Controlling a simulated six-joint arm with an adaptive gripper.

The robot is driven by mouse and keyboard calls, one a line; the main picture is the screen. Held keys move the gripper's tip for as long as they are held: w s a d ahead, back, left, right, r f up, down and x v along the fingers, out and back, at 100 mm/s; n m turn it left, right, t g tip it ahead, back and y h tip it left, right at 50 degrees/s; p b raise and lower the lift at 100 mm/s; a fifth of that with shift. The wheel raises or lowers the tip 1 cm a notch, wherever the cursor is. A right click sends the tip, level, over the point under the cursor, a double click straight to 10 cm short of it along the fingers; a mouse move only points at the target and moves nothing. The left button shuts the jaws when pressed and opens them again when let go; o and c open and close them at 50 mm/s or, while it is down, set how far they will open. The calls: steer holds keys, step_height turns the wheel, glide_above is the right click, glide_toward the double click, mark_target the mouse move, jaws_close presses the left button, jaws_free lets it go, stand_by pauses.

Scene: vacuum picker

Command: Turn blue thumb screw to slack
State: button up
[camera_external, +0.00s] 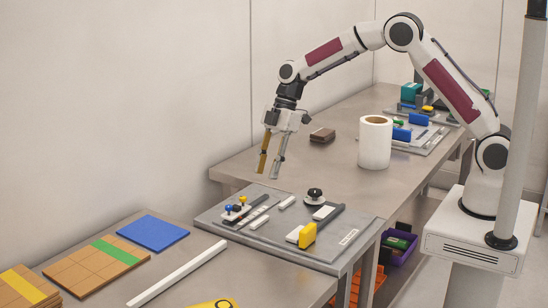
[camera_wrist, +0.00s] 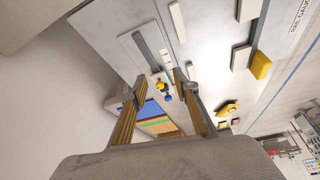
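The blue thumb screw (camera_external: 229,208) is a small blue knob near the left end of the grey fixture plate (camera_external: 340,255), close to a small yellow knob (camera_external: 241,200). In the wrist view the blue screw (camera_wrist: 168,98) shows between my fingers, just below the yellow knob (camera_wrist: 161,87). My gripper (camera_external: 268,174) is open and empty, pointing down above the plate's far edge. It is well above the blue screw and apart from it. The wrist view shows the two fingers of my gripper (camera_wrist: 159,76) spread. The screw's turn position is too small to tell.
A black knob (camera_external: 315,196), pale bars and a yellow block (camera_external: 307,235) stand on the plate. A white roll (camera_external: 375,143) and a brown block (camera_external: 322,135) are on the table behind. A blue mat (camera_external: 153,233) lies at the left. Air around my gripper is clear.

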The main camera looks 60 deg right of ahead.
steer(key=shift+a, duration=0.1)
steer(key=shift+n+h, duration=0.7)
steer(key=shift+h, duration=0.2)
steer(key=s+a, duration=0.2)
steer(key=a, duration=0.2)
steer(key=s+a, duration=0.1)
steer(key=a, duration=0.3)
steer(key=s+a+f, duration=0.1)
steer(key=s+a, duration=0.1)
steer(key=a, duration=0.3)
steer(key=shift+s, duration=0.3)
steer(key=shift+s+a+m+h, duration=0.25)
steer(key=shift+a+m+h, duration=0.15)
steer(key=shift+a+m, duration=0.5)
steer(key=shift+w+a+r+m+t+h, duration=0.1)
steer(key=shift+w+r+m+t+h, duration=0.5)
steer(key=shift+m, duration=2.35)
steer(key=shift+w+a+r+m+t+h, duration=0.1)
steer(key=shift+w+r+m+t+h, duration=0.5)
steer(key=shift+m, duration=2.3)
steer(key=shift+w+a+r+m+t+h, duration=0.15)
steer(key=shift+w+r+m+t, duration=0.8)
steer(key=shift+m, duration=2)
steer(key=shift+w+f+g, duration=0.25)
steer(key=shift+f, duration=0.15)
